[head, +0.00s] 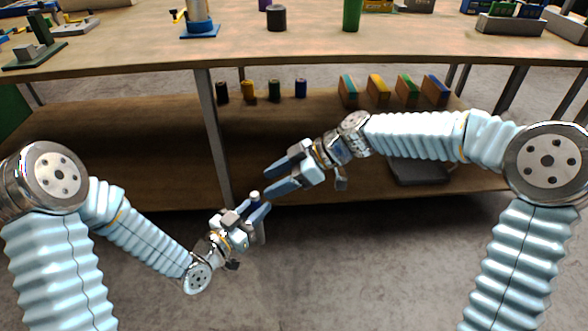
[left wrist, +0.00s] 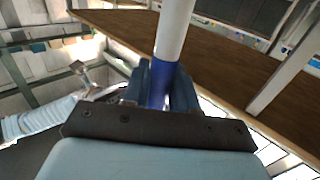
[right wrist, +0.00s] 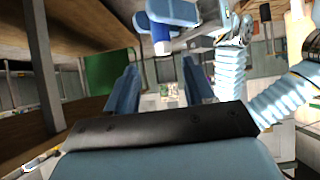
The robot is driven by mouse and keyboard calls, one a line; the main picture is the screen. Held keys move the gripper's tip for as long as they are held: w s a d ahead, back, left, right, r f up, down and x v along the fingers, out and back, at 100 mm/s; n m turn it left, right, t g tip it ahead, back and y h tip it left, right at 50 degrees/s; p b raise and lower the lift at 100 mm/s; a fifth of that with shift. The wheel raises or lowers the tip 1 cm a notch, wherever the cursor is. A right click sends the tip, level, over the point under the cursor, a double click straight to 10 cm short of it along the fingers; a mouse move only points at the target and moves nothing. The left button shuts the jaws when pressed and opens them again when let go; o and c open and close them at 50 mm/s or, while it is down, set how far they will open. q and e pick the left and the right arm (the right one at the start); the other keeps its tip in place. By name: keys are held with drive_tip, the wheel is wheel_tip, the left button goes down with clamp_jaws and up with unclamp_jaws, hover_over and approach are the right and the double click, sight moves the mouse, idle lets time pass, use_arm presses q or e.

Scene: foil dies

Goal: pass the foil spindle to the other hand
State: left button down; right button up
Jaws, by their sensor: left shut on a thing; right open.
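The foil spindle is a cylinder with a white part and a blue part. In the left wrist view, the spindle (left wrist: 174,35) rises from between the fingers of my left gripper (left wrist: 162,88), which is shut on its blue part. In the head view, the spindle's white end (head: 255,194) shows above my left gripper (head: 254,209), low and near the centre. My right gripper (head: 267,182) is open and empty, just above and right of the spindle, apart from it. In the right wrist view, the spindle (right wrist: 160,46) shows beyond my open right fingers (right wrist: 160,88), near the top.
A workbench (head: 130,60) with a lower shelf (head: 130,150) stands ahead. Its metal leg (head: 214,135) rises behind the grippers. Several small coloured cylinders (head: 275,90) and upright boxes (head: 378,90) stand on the shelf. The floor (head: 350,270) between my arms is clear.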

sight(255, 192)
drive_tip(key=x, duration=0.5)
drive_tip(key=shift+a+f, duration=0.25)
drive_tip(key=shift+a, duration=0.05)
drive_tip(key=shift+w, duration=0.1)
clamp_jaws()
use_arm(q)
drive_tip(key=c, duration=1)
unclamp_jaws()
drive_tip(key=shift+o, duration=1)
